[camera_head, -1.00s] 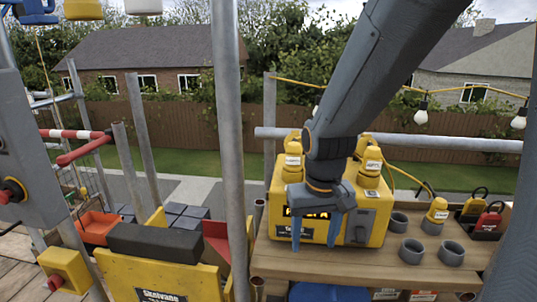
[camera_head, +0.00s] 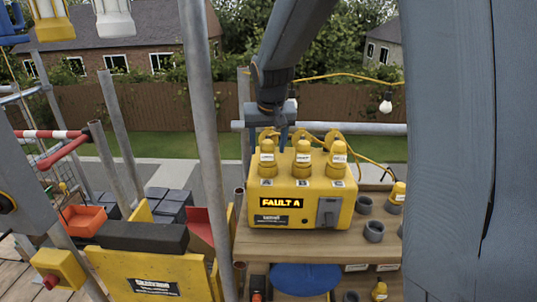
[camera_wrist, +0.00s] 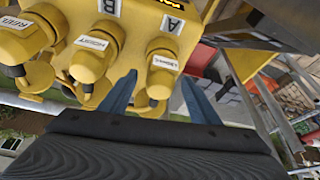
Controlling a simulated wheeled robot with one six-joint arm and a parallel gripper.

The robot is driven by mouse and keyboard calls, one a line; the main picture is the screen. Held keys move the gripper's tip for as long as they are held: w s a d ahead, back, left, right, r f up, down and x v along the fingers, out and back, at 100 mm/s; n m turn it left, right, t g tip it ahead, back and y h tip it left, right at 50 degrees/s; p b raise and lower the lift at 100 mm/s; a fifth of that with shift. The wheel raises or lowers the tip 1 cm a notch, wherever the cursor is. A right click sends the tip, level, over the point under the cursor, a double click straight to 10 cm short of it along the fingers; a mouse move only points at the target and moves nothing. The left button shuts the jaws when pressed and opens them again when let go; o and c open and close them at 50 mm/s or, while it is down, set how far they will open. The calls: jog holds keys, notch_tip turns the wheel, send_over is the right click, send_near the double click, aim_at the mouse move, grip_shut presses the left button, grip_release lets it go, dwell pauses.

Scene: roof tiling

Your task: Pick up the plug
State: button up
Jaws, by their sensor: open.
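A yellow box (camera_head: 300,205) stands on the wooden bench, its display reading FAULT A. Three yellow plugs sit upright in a row on its top, marked A, B and C. Plug A (camera_head: 267,160) is leftmost in the head view; plug B (camera_head: 302,160) and plug C (camera_head: 338,160) follow. My gripper (camera_head: 278,135) is open and empty, just above and behind plugs A and B there. In the wrist view, plug A (camera_wrist: 162,62) lies between the lines of my blue fingers (camera_wrist: 159,78). Whether they touch it cannot be told.
Another yellow plug (camera_head: 398,194) stands at the bench's right, near grey cups (camera_head: 374,231). A scaffold pole (camera_head: 203,130) rises left of the box. A horizontal rail (camera_head: 370,129) and yellow cables (camera_head: 365,170) run behind it. A blue round seat (camera_head: 305,278) is below.

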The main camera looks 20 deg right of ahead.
jog(key=shift+x, duration=0.85)
jog(key=c, duration=1.3)
